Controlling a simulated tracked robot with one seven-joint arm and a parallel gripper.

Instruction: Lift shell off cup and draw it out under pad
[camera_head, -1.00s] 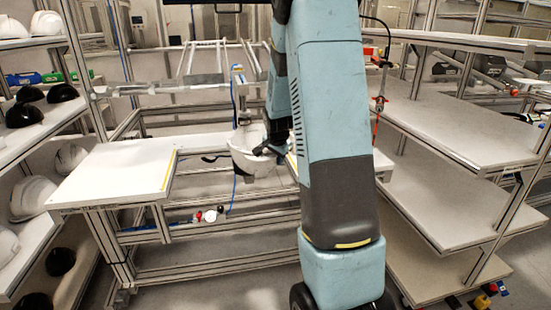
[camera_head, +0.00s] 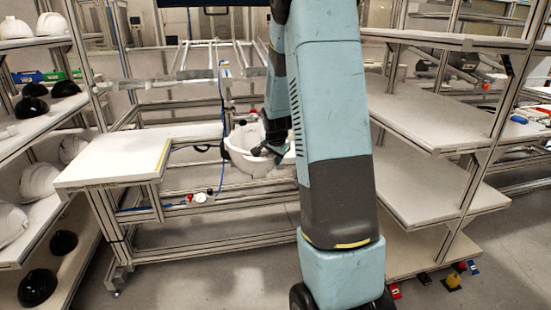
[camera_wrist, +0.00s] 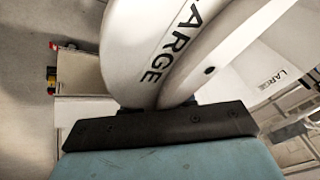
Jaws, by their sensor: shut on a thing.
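The white helmet shell (camera_head: 240,160) hangs open side up in the head view, in front of the gap in the white workbench. My gripper (camera_head: 270,150) is shut on its right rim. In the wrist view, the shell (camera_wrist: 140,50) fills the upper middle, with "LARGE" printed on it. There the dark gripper body (camera_wrist: 160,128) meets its rim; the fingertips are hidden. A thin upright post (camera_head: 224,85) with a blue cable stands behind the shell. I cannot make out the pad clearly. The cup is not visible, and the shell hides the space behind it.
A white bench top (camera_head: 115,163) with a yellow edge strip lies left of the shell. Left shelves hold white shells (camera_head: 38,183) and black shells (camera_head: 38,286). Right shelves (camera_head: 440,120) stand close beside my arm and are mostly bare. Floor in front of the bench is clear.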

